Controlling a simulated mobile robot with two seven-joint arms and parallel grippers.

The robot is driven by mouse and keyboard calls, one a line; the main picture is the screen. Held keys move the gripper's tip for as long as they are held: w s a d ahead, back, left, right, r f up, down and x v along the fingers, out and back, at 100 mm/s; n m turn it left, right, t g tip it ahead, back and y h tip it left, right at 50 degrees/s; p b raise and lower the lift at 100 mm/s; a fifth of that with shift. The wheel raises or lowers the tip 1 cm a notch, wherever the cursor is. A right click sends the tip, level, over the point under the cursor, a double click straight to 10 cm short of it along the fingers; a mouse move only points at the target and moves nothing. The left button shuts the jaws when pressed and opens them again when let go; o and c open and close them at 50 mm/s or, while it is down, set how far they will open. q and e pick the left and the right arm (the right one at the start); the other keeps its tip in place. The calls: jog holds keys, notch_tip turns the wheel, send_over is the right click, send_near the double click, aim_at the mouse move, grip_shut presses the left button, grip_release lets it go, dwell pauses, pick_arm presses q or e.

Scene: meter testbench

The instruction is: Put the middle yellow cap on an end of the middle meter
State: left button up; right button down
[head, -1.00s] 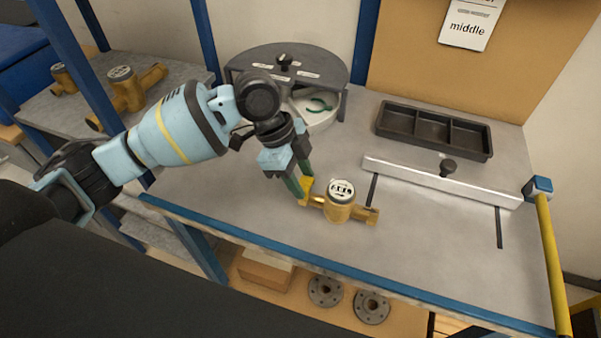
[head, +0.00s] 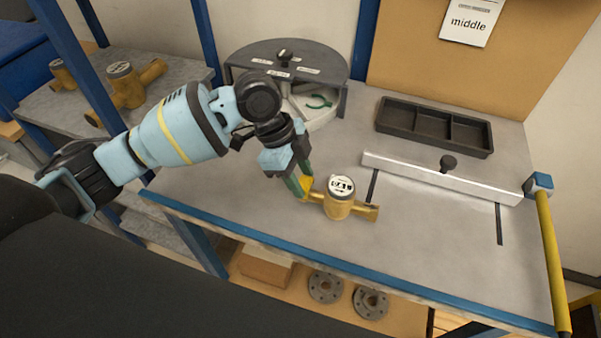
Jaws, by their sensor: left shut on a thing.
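A brass meter (head: 338,205) with a white round dial lies on the bench near its front edge, one pipe end pointing left and the other right. My left gripper (head: 301,188) is shut on a yellow cap (head: 306,184) at the meter's left end. The cap touches or sits right against that end; I cannot tell whether it is seated, as the fingers hide part of it. The meter's right end is bare. My right gripper is not in view.
A grey carousel (head: 290,60) and a dark divided tray (head: 433,129) stand at the back of the bench (head: 420,240). A metal fence (head: 440,178) with a black knob lies right of the meter. More brass meters (head: 126,85) stand on a shelf at left.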

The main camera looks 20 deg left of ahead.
pick_arm(q)
jog(key=shift+f, duration=0.65)
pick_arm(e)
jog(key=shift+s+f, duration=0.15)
pick_arm(q)
jog(key=o, duration=1.5)
jog(key=shift+r, duration=0.1)
jog(key=shift+r+p, duration=1.75)
jog(key=shift+r, duration=1.75)
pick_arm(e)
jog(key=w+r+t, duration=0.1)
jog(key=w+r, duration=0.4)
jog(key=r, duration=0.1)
pick_arm(q)
jog(key=shift+s+f, duration=0.1)
jog(key=shift+f, duration=0.1)
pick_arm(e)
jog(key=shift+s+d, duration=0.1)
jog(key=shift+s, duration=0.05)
